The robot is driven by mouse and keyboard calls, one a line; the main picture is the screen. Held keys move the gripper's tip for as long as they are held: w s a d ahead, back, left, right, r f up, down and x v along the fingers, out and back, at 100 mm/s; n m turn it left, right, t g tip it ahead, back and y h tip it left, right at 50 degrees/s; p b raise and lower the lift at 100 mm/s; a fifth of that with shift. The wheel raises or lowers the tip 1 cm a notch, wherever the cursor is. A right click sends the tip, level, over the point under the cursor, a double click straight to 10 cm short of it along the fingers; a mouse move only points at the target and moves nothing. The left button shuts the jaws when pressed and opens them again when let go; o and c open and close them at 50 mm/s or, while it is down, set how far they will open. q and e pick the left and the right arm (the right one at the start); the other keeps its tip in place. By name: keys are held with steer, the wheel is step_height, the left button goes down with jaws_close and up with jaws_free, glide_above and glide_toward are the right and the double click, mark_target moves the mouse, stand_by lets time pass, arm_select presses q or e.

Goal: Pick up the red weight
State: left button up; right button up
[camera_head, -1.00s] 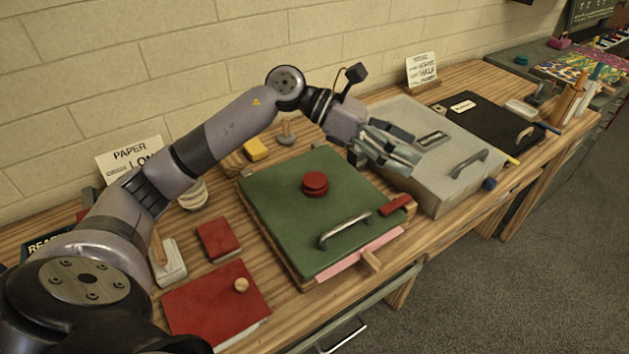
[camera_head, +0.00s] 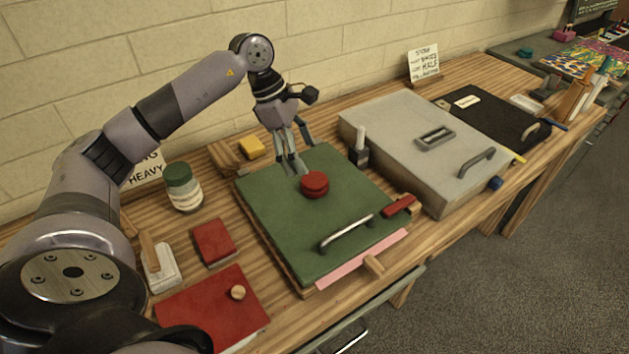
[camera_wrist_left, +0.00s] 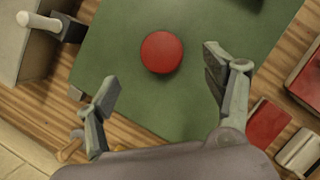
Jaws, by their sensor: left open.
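The red weight (camera_head: 314,184) is a short round disc. It sits on the green board (camera_head: 290,235), behind its metal handle (camera_head: 346,232). My left gripper (camera_head: 293,165) hangs above the board with its fingers pointing down, just behind and left of the weight. In the left wrist view the red weight (camera_wrist_left: 161,52) lies ahead of the open fingers (camera_wrist_left: 163,80), roughly midway between them and apart from both. Nothing is between the fingers. My right gripper is not in view.
A pink sheet (camera_head: 350,262) lies at the board's front edge.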

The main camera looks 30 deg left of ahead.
mark_target(314, 179)
arm_select(q)
steer(key=shift+x, duration=1.2)
steer(key=p+x, duration=0.2)
steer(key=x, duration=0.2)
steer(key=shift+s+a+f, duration=0.1)
steer(key=shift+s+f, duration=0.1)
steer(key=shift+f, duration=0.05)
steer(key=shift+w+f, duration=0.1)
steer(key=shift+f, duration=0.3)
steer(key=c, duration=1.6)
steer(key=shift+r, duration=0.1)
steer(key=shift+c, duration=0.6)
